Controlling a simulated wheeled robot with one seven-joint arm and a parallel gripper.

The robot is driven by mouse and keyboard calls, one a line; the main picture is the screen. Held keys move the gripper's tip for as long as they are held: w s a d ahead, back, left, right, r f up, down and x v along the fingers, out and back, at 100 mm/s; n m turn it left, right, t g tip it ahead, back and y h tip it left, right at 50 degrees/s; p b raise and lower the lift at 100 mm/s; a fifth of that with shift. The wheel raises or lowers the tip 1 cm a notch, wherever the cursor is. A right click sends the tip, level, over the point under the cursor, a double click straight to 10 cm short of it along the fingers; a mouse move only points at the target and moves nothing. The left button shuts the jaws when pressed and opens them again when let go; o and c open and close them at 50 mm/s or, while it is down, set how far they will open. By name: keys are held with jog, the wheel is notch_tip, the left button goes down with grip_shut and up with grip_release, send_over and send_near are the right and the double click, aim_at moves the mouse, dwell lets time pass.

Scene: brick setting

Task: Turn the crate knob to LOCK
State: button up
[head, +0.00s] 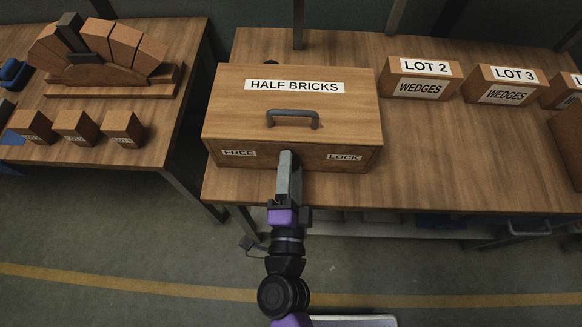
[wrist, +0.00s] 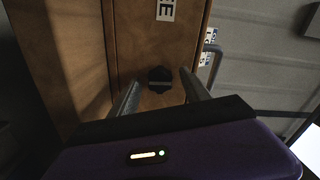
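The wooden crate (head: 215,128) stands shut on the workbench, with a HALF BRICKS label and a grey handle (head: 293,116) on its lid. Its front face bears a FREE label (head: 239,153) at left and a LOCK label (head: 344,157) at right. The dark round knob (wrist: 160,76) shows in the wrist view, with a lighter bar across it; where it points I cannot tell. My gripper (wrist: 159,82) is open, its fingers apart on either side of the knob in the picture, with no clear contact. In the head view my gripper (head: 287,158) hides the knob.
LOT 2 (head: 422,92) and LOT 3 (head: 502,97) wedge boxes stand right of the crate. The bench (head: 440,170) is bare in front of them. A second table at left holds a brick arch (head: 100,65) and several small blocks (head: 75,128).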

jog(key=s+b, duration=0.2)
jog(key=s, duration=0.5)
jog(key=shift+s+a, duration=0.15)
jog(key=shift+s, duration=0.25)
dwell(0.3)
jog(key=s+d+r+n+g, duration=0.1)
jog(key=s+d+r+n, duration=0.2)
jog(key=s+d+n, duration=0.4)
jog(key=s+d+r+n+g, duration=0.2)
jog(key=s+d+n, duration=0.5)
jog(key=s+d, duration=0.3)
jog(key=d, duration=0.3)
jog(key=shift+d+r+n+y, duration=0.3)
jog(key=shift+d+r+n, duration=0.1)
jog(key=shift+s, duration=0.1)
